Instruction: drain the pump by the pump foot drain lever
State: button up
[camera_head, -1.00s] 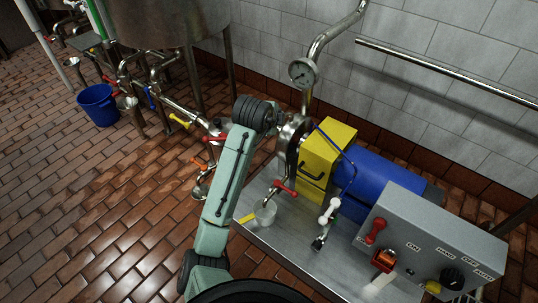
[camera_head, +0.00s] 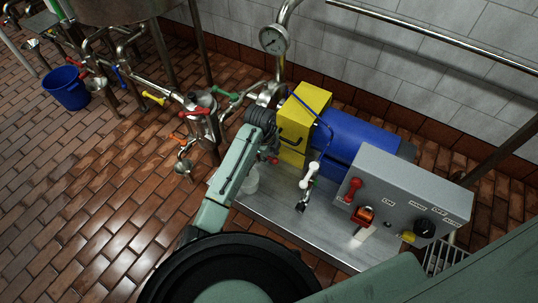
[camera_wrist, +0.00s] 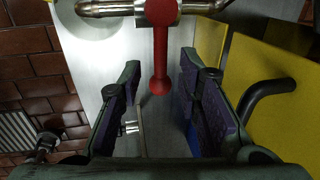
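The red drain lever (camera_head: 272,160) is at the pump foot, beside the yellow guard, partly hidden by my arm in the head view. In the wrist view the red lever (camera_wrist: 160,50) hangs from a steel valve fitting (camera_wrist: 150,8) and ends in a round knob. My gripper (camera_wrist: 160,66) is open, one dark finger on each side of the knob end, with gaps on both sides. No contact shows. In the head view my arm hides the gripper. A clear beaker (camera_head: 249,181) stands on the steel plate below the lever, partly behind my arm.
The yellow guard (camera_head: 294,139) with a black handle (camera_wrist: 268,97) stands close on the gripper's right in the wrist view. A white-handled valve (camera_head: 311,172), blue motor (camera_head: 357,146) and grey control box (camera_head: 408,200) stand to the right. A blue bucket (camera_head: 66,90) is far left.

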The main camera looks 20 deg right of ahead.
jog(key=shift+f, duration=0.45)
grip_shut()
jog(key=shift+w, duration=0.1)
dwell(0.5)
